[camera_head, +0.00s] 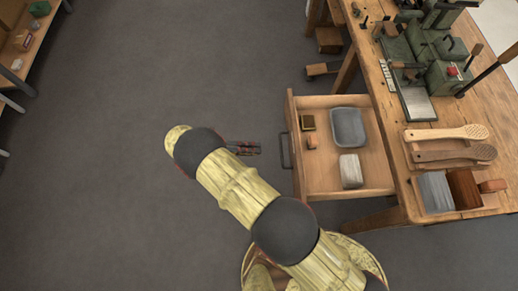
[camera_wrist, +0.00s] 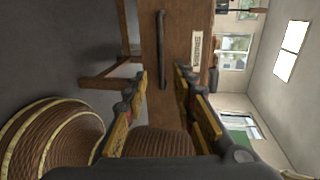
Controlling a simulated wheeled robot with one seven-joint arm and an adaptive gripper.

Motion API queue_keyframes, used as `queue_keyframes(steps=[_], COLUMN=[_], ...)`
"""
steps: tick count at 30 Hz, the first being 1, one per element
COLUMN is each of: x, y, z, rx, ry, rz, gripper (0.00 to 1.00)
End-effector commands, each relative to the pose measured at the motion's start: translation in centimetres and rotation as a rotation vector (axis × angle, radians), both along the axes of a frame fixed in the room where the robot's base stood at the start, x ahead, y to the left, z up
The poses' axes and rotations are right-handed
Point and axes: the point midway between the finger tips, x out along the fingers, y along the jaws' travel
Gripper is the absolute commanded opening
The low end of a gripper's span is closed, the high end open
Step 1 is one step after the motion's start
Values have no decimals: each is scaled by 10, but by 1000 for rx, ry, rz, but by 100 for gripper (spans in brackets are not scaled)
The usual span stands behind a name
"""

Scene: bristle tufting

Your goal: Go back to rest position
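My gripper (camera_head: 243,148) is seen from above in the head view, left of the open drawer (camera_head: 318,184) and apart from its dark handle (camera_head: 284,150). In the wrist view my gripper (camera_wrist: 162,82) has its two fingers spread, with nothing held between them. Beyond them is the wooden drawer front (camera_wrist: 172,30) with the dark bar handle (camera_wrist: 161,48) and a pale label (camera_wrist: 195,50). My arm reaches up from the bottom of the head view and partly hides the gripper.
The drawer holds a grey tray (camera_head: 348,127), a pale block (camera_head: 350,171) and two small blocks. The workbench (camera_head: 390,125) carries green machines (camera_head: 447,75) and two wooden brush bodies (camera_head: 445,133). A shelf (camera_head: 22,48) stands far left. The floor (camera_head: 110,150) between is clear.

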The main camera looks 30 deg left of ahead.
Motion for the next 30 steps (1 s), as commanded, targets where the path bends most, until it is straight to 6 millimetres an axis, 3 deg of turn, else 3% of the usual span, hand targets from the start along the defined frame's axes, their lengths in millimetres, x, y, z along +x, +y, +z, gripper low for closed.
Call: queue_keyframes(steps=[20, 25, 30], x=[0, -3, -22], y=[1, 2, -25], z=[0, -17, -46], rx=[27, 191, 338], ry=[-37, -174, -307], rz=[-10, -60, -174], gripper=[26, 26, 26])
